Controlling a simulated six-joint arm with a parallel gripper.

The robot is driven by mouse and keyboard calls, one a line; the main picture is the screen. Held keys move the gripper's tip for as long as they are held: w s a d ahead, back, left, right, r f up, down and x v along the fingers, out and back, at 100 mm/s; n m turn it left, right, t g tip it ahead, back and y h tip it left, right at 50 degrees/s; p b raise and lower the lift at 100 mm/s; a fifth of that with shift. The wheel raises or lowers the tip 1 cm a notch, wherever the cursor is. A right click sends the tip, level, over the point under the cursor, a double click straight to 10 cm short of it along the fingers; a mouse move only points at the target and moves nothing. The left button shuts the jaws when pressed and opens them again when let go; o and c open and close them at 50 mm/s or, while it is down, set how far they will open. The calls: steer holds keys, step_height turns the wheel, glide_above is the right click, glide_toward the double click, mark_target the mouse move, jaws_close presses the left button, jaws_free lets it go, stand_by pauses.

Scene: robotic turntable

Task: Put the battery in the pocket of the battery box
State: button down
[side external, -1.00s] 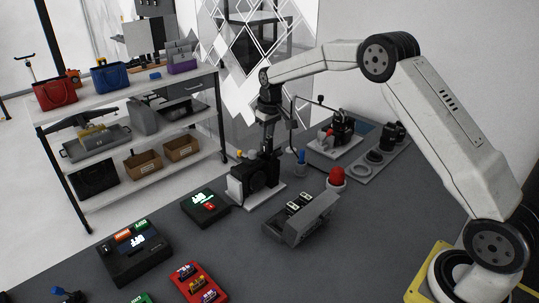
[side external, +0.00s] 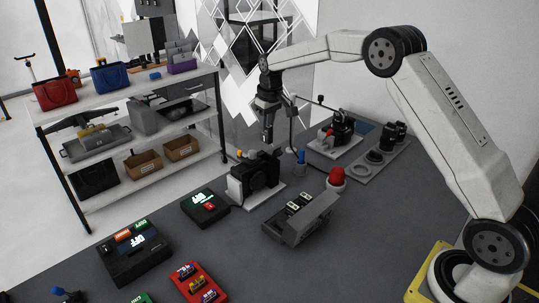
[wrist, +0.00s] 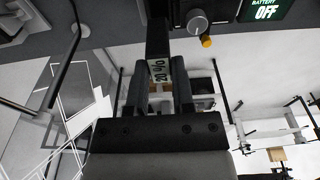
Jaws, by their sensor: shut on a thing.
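My gripper (side external: 268,108) is shut on a dark, slim battery (wrist: 158,40). The battery's end label reads 20%. In the wrist view the battery sits between the two fingers of my gripper (wrist: 158,82). In the side view the battery (side external: 268,131) hangs roughly upright, above and apart from the black camera (side external: 262,172) on its pale base. A grey slanted box (side external: 290,235), which appears to be the battery box, stands to the front right. Several light-topped batteries (side external: 300,205) sit in it. I cannot tell which pockets are free.
A dark unit with a lit display (side external: 205,206) stands left of the camera. A red dome (side external: 336,175), a small cup with a blue item (side external: 300,168) and a grey lens tray (side external: 375,168) stand to the right. A red tray (side external: 197,283) lies in front.

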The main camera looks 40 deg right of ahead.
steer(key=shift+s+a+r, duration=0.15)
steer(key=shift+a+r, duration=0.05)
steer(key=shift+r, duration=0.4)
steer(key=shift+s+a+r, duration=0.15)
steer(key=shift+a+r, duration=0.05)
steer(key=shift+r, duration=0.35)
steer(key=s+a, duration=1.1)
steer(key=s, duration=0.5)
step_height(320, 180, down, 9)
steer(key=shift+s+f, duration=0.1)
steer(key=shift+f, duration=0.2)
steer(key=shift+f, duration=2.7)
steer(key=shift+f, duration=1.65)
steer(key=shift+c, duration=2)
jaws_free()
